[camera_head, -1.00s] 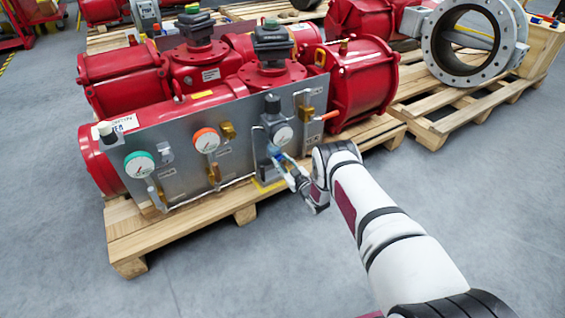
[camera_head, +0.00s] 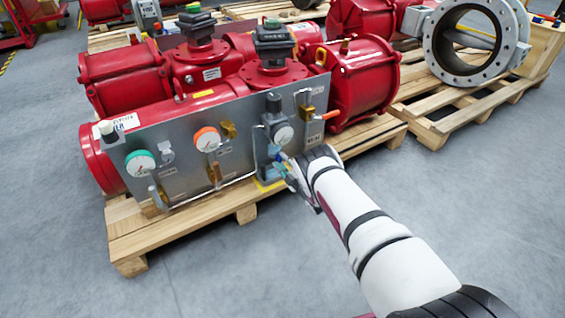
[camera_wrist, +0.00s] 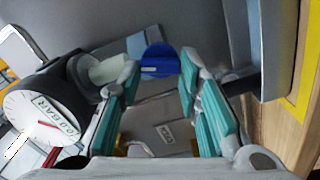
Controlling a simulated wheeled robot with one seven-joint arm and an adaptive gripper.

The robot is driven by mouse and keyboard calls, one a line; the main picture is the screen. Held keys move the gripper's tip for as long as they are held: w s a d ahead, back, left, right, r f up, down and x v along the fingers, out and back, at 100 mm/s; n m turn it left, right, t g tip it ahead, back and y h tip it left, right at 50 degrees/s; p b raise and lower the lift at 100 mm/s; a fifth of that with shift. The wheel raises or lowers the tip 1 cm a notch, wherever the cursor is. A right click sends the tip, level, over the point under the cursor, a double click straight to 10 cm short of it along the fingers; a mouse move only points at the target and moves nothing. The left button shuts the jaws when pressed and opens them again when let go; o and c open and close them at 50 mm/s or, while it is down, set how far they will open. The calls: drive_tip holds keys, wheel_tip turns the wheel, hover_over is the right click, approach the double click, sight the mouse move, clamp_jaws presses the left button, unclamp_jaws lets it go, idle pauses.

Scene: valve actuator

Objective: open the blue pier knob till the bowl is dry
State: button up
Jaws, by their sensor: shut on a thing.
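The blue knob (camera_wrist: 158,60) is between my fingertips in the wrist view, its blue face and a lighter mark showing. My gripper (camera_wrist: 161,76) is shut on it, one teal-padded finger at each side. In the head view my gripper (camera_head: 284,168) is at the lower right part of the grey panel, below a round white gauge (camera_head: 284,136); there the knob is small and partly covered by the fingers. The gauge also shows large at left in the wrist view (camera_wrist: 42,113). I cannot make out the bowl clearly or any liquid in it.
The grey panel (camera_head: 180,135) carries more gauges, brass fittings and pipes, with an orange-red lever (camera_head: 331,115) at its right. Red actuator cylinders stand behind it on a wooden pallet (camera_head: 185,232). A large flanged valve (camera_head: 468,82) is on another pallet at right. Front floor is clear.

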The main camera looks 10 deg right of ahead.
drive_tip(key=shift+f+n, duration=0.15)
drive_tip(key=shift+n, duration=1.35)
drive_tip(key=o, duration=1.1)
drive_tip(key=shift+o, duration=0.2)
drive_tip(key=shift+s, duration=0.1)
drive_tip(key=v, duration=1.2)
